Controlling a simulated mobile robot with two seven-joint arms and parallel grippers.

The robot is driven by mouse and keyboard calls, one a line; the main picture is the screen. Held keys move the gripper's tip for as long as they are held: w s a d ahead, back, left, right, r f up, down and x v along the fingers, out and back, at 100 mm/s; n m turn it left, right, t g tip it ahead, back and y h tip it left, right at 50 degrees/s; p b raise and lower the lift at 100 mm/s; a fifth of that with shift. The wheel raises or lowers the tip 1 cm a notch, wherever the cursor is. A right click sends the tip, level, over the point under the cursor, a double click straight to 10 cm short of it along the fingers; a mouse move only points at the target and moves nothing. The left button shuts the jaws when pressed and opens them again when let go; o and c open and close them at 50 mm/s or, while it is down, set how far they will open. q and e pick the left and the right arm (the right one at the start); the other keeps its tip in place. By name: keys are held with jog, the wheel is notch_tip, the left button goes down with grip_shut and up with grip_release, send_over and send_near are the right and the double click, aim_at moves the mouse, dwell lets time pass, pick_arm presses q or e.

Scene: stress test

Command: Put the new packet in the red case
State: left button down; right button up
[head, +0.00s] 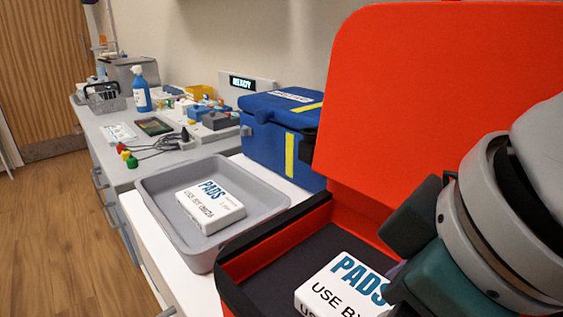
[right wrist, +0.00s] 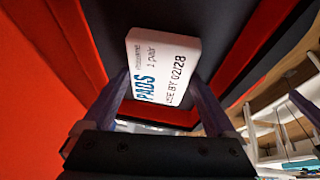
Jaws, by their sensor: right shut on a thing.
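The red case (head: 400,75) stands open at the right, its lid raised and its inside dark. A white packet (head: 345,284) marked PADS is inside the case's outline; in the right wrist view the packet (right wrist: 162,62) reads USE BY 02/28. My right gripper (right wrist: 162,98) is shut on this packet, a finger on each side. I cannot tell whether the packet touches the case floor. A second white PADS packet (head: 210,206) lies in the grey tray (head: 160,186), left of the case; its date is hard to read. My left gripper is not in view.
A blue box (head: 272,150) with yellow strips stands behind the tray, close to the case's lid. Further back are leads, small boxes, a blue spray bottle (head: 141,90) and a wire basket (head: 105,99). Open floor lies at the left.

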jog(key=shift+d+f, duration=0.2)
jog(key=shift+f, duration=0.3)
jog(key=o, duration=1)
jog(key=shift+s+d+f, duration=0.1)
jog(key=shift+d+f, duration=0.05)
jog(key=shift+c, duration=0.2)
jog(key=shift+o, duration=0.6)
jog(key=shift+f, duration=0.15)
jog(key=shift+r, duration=0.4)
jog(key=p+v, duration=0.9)
jog(key=v, duration=0.3)
jog(key=shift+a+r, duration=0.3)
jog(key=shift+r, duration=0.2)
jog(key=shift+a, duration=0.1)
